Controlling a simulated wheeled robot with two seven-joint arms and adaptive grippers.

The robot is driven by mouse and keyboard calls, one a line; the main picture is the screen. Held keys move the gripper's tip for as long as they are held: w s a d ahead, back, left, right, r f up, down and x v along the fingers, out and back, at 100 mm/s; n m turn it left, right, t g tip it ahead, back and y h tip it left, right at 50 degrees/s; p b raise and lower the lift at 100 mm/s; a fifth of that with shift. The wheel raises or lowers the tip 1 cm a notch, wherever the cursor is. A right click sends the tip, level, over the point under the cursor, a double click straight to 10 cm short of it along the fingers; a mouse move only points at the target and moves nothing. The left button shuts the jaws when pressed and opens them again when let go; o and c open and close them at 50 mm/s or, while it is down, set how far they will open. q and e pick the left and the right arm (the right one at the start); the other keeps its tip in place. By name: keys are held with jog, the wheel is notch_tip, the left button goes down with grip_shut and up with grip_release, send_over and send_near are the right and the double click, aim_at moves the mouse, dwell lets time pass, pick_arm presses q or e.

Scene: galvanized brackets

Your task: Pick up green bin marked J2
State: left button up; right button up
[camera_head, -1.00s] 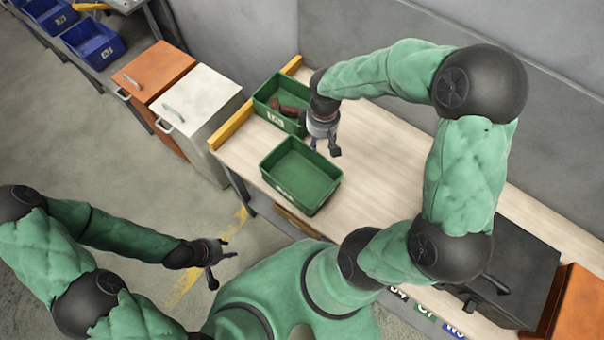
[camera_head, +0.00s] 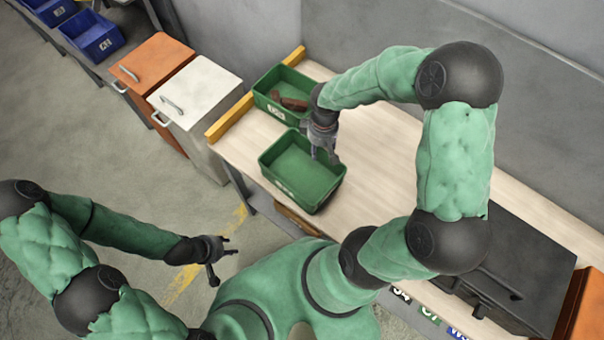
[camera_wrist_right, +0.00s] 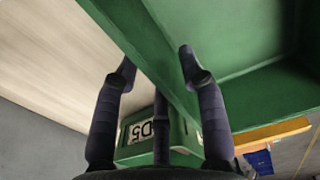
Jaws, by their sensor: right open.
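An empty green bin (camera_head: 318,196) stands on the wooden bench; its label is too small to read in the head view. A second green bin (camera_head: 262,98) stands behind it with brown pieces inside. In the right wrist view, a label that looks like D5 shows on a green bin (camera_wrist_right: 185,140) beyond the fingers. My right gripper (camera_head: 325,158) is open over the far right rim of the empty bin. Its fingers stand on either side of that bin's wall (camera_wrist_right: 150,50), apart from each other. My left gripper (camera_head: 229,259) is empty, out over the floor, fingers spread.
A yellow edge strip (camera_head: 230,122) bounds the bench's left end. White (camera_head: 196,92) and orange (camera_head: 152,62) cabinets stand left of it. A dark box (camera_head: 530,265) sits at the bench's right. The bench top (camera_head: 385,150) right of the bins is clear. A grey wall stands behind.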

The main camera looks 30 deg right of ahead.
aim_at(319, 154)
notch_tip(319, 154, down, 4)
jog(key=shift+w+a+r+b, duration=0.1)
jog(key=shift+a+r+b, duration=0.05)
jog(key=shift+b, duration=0.4)
grip_shut()
jog(key=shift+r, duration=0.1)
jog(key=shift+r, duration=0.1)
